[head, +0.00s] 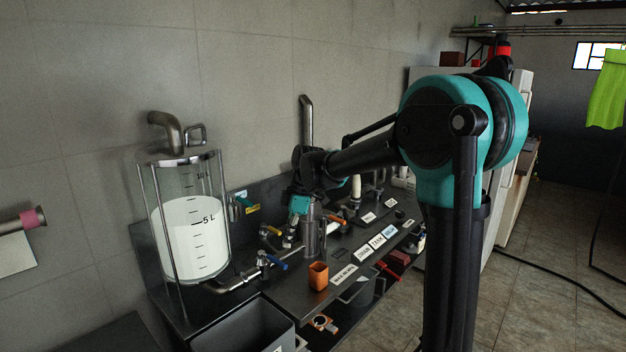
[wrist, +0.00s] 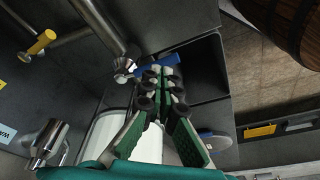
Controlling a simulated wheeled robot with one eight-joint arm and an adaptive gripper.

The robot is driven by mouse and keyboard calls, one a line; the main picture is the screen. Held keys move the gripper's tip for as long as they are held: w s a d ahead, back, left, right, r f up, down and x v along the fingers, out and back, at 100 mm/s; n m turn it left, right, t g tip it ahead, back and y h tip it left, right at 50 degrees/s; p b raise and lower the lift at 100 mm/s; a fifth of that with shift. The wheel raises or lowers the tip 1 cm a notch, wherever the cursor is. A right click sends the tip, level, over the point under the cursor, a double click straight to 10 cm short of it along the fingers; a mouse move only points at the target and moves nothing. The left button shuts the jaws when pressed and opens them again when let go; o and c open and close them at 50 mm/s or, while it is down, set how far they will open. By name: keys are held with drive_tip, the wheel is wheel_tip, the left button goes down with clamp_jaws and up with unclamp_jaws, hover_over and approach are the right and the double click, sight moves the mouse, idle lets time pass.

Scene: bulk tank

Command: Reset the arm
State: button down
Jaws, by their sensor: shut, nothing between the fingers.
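My arm reaches left from its teal shoulder across the dark counter in the head view. My gripper (head: 291,238) points down among the steel pipes and valves, right of the glass tank, and partly blends in with them. In the wrist view my gripper (wrist: 166,82) has its green-padded fingers drawn together at the tips, with nothing held. Its tips appear close to a blue valve handle (wrist: 157,62) on a steel pipe; whether they touch I cannot tell.
The glass tank (head: 194,205) holds white liquid near the 5 L mark. An orange cup (head: 318,275) stands on the counter's front part. A dark basin (head: 240,325) is below the tank. Labels line the counter edge. The tiled floor (head: 545,285) at right is mostly open.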

drive_tip(key=s+d+f+m+t+h, duration=0.1)
drive_tip(key=s+d+f+m, duration=0.4)
drive_tip(key=d, duration=0.3)
drive_tip(key=s+d+f+m+t+h, duration=0.1)
drive_tip(key=s+d+f+m, duration=0.3)
drive_tip(key=s+d+m, duration=0.4)
drive_tip(key=s+d+f+m+t+h, duration=0.1)
drive_tip(key=s+d+f+m, duration=0.4)
drive_tip(key=d, duration=0.5)
drive_tip(key=shift+s+d+f+m+t, duration=0.2)
drive_tip(key=shift+s+f+m+t, duration=0.1)
drive_tip(key=shift+s+m+t, duration=0.75)
drive_tip(key=c, duration=2.3)
unclamp_jaws()
drive_tip(key=shift+s, duration=0.15)
